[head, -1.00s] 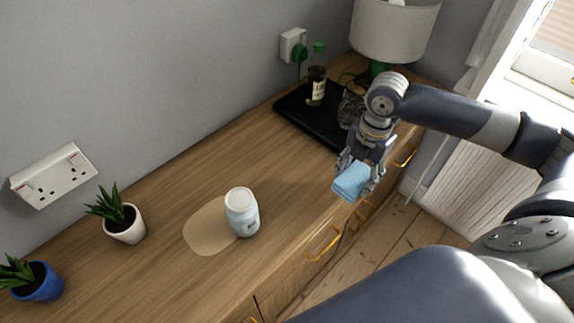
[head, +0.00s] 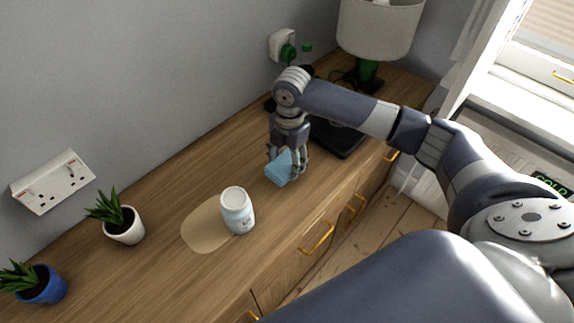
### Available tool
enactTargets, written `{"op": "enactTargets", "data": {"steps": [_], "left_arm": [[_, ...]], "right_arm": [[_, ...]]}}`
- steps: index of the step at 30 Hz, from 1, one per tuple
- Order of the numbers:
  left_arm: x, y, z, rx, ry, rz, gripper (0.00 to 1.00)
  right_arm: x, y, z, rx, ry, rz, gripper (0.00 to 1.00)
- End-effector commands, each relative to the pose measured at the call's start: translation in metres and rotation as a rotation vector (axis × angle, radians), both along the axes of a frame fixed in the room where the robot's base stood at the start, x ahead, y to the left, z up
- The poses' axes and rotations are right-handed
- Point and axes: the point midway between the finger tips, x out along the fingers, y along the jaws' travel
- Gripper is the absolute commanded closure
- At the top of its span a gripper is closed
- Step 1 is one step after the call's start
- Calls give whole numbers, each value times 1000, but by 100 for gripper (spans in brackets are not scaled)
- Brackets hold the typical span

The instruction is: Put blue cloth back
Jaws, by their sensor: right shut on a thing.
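The blue cloth (head: 280,169) is a small light-blue folded piece between the fingers of my right gripper (head: 287,165). The gripper is shut on it and points down over the wooden sideboard top, to the right of and behind the white jar. The cloth looks to be at or just above the wood; I cannot tell whether it touches. The fingers hide part of the cloth. My left gripper is not in view.
A black tray (head: 341,141) is behind my right gripper, partly hidden by my arm. A lamp (head: 378,28) stands at the back. Potted plants (head: 122,222) (head: 38,282) are at left.

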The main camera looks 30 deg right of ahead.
Motion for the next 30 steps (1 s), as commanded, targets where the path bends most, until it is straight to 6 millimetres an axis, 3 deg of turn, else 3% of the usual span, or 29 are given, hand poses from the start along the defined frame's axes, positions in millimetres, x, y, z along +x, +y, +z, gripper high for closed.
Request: {"op": "enactTargets", "data": {"steps": [6,11,12,15,26,30], "left_arm": [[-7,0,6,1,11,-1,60],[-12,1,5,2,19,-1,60],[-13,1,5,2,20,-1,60],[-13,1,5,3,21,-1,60],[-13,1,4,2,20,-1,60],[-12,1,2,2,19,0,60]], "right_arm": [[-2,0,-27,-1,3,2,72],[-1,0,-29,0,1,2,72],[-1,0,-29,-1,2,2,43],[-2,0,-29,-1,2,2,26],[-1,0,-27,0,1,2,26],[0,-1,-14,1,-2,1,26]]}}
